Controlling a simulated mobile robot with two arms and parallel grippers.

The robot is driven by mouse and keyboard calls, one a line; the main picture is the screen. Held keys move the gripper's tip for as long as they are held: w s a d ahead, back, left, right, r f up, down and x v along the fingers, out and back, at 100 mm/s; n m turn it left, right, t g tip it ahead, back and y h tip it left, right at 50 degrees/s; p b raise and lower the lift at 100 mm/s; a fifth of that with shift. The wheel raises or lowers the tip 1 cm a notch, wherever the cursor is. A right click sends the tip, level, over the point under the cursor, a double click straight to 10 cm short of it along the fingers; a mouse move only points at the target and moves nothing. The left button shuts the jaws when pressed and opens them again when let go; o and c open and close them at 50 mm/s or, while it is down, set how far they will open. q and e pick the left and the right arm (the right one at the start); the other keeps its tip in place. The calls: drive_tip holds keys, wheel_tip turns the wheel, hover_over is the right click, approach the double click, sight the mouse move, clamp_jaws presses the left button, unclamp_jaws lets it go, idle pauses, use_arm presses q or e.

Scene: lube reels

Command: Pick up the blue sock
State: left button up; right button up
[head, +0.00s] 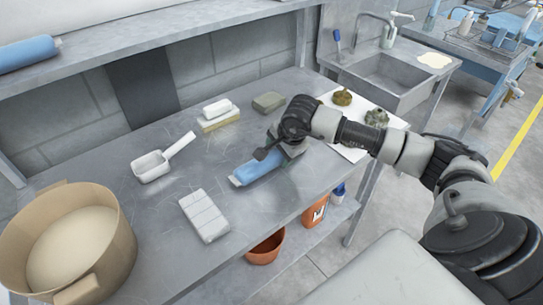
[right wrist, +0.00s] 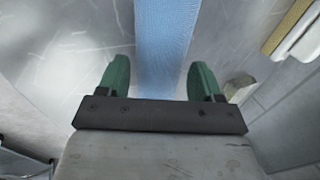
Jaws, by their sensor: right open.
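The blue sock (head: 254,169) lies flat on the grey worktop (head: 130,215), near its front edge. Its right end is hidden under my right gripper (head: 283,156). In the right wrist view the sock (right wrist: 166,40) is a ribbed light-blue strip running down between the two green fingers of the right gripper (right wrist: 160,80). The fingers are apart, one on each side of the sock, with a gap on both sides. I cannot tell how far down beside the sock they reach. My left gripper is not in view.
A white scoop (head: 153,166), a white block (head: 204,214), a soap on a sponge (head: 218,113) and a grey-green bar (head: 268,102) lie around the sock. A tan tub (head: 118,245) stands front left. A sink (head: 385,78) is at the back right. Bare worktop lies left of the sock.

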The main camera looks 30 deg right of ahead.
drive_tip(key=shift+w+f, duration=0.25)
drive_tip(key=shift+f, duration=0.4)
drive_tip(key=shift+r, duration=0.1)
drive_tip(key=c, duration=0.7)
drive_tip(key=shift+c, duration=0.2)
